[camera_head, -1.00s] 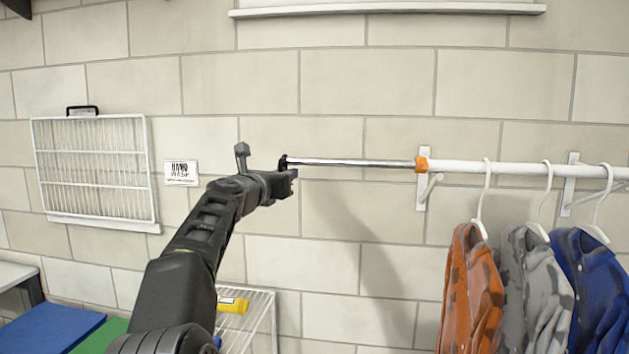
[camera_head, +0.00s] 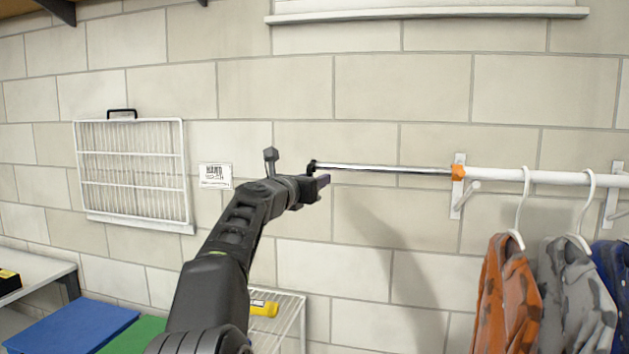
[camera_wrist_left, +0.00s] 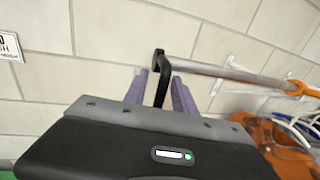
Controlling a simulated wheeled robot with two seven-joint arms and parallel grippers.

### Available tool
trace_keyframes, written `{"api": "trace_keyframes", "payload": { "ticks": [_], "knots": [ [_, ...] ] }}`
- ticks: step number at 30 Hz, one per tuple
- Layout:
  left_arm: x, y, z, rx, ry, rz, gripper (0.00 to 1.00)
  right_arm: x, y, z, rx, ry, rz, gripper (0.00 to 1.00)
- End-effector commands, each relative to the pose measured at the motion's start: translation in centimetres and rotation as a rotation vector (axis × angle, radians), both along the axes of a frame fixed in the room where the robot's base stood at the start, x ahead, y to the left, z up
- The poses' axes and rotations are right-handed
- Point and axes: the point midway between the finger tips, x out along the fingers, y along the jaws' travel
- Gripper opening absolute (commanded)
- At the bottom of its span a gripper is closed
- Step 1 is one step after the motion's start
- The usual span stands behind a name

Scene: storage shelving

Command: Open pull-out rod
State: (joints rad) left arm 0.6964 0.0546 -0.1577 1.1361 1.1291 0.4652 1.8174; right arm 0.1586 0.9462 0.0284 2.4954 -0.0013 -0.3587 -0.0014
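The pull-out rod (camera_head: 390,168) is a thin metal rod. It sticks out to the left from an orange collar (camera_head: 457,172) on the white wall rail. Its free end has a black hooked handle (camera_wrist_left: 160,88), seen in the left wrist view. My left gripper (camera_head: 322,181) is at this free end, in front of the wall. In the left wrist view its two purple fingers (camera_wrist_left: 160,90) stand close on either side of the handle and look shut on it. Part of the handle is hidden low between the fingers. My right gripper is not in view.
The white rail (camera_head: 545,176) carries an orange (camera_head: 508,300), a grey and a blue shirt on hangers at right. A white wire rack (camera_head: 130,170) and a sign (camera_head: 215,176) are on the wall at left. A wire shelf (camera_head: 292,312) stands below my arm.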

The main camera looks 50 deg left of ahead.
Motion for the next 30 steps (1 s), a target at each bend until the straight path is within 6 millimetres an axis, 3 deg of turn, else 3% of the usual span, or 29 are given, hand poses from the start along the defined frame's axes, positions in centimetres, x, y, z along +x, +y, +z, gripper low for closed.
{"api": "trace_keyframes", "payload": {
  "ticks": [5,18,30],
  "knots": [
    [-0.7,-0.3,-0.1,0.000,0.000,0.000,0.32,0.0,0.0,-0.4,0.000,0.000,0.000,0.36],
    [-6.5,-3.2,0.0,0.000,-0.001,0.000,0.32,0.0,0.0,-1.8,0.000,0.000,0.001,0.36],
    [-7.0,-3.4,0.0,0.000,0.000,0.000,0.32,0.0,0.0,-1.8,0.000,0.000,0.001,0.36]
  ]
}}
